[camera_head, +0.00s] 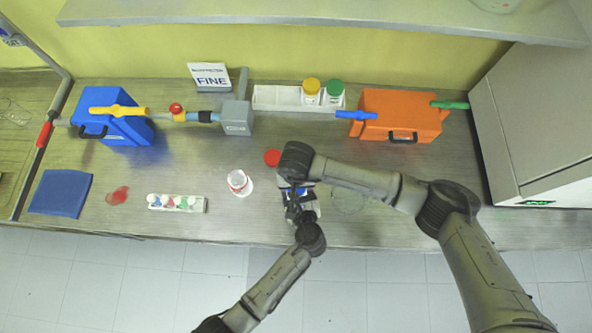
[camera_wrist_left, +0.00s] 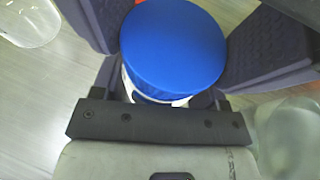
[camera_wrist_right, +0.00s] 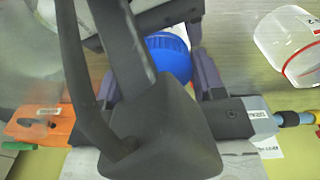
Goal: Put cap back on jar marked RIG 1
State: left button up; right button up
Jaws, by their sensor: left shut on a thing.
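A jar with a blue cap stands at the table's front middle, mostly hidden by my arms in the head view. In the left wrist view the blue cap (camera_wrist_left: 173,45) is on top of the white-labelled jar (camera_wrist_left: 150,101); whether it is fully seated I cannot tell, and no label is readable. My left gripper (camera_head: 296,207) is shut on the jar. My right gripper (camera_head: 298,187) is above it; in the right wrist view its fingers stand apart on either side of the blue cap (camera_wrist_right: 170,55), partly hidden by a dark arm part.
An open jar (camera_head: 239,183) with a red ring stands to the left, and a red cap (camera_head: 272,157) lies behind it. A clear glass vessel (camera_head: 349,199) is at right. A vial rack (camera_head: 177,204) is further left. Blue (camera_head: 118,125) and orange (camera_head: 402,114) boxes stand at the back.

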jog(key=o, duration=0.4)
jog(key=shift+r, duration=2.25)
jog(key=shift+r, duration=0.1)
jog(key=shift+c, duration=0.4)
jog(key=shift+r+n, duration=1.65)
jog(key=shift+n, duration=0.05)
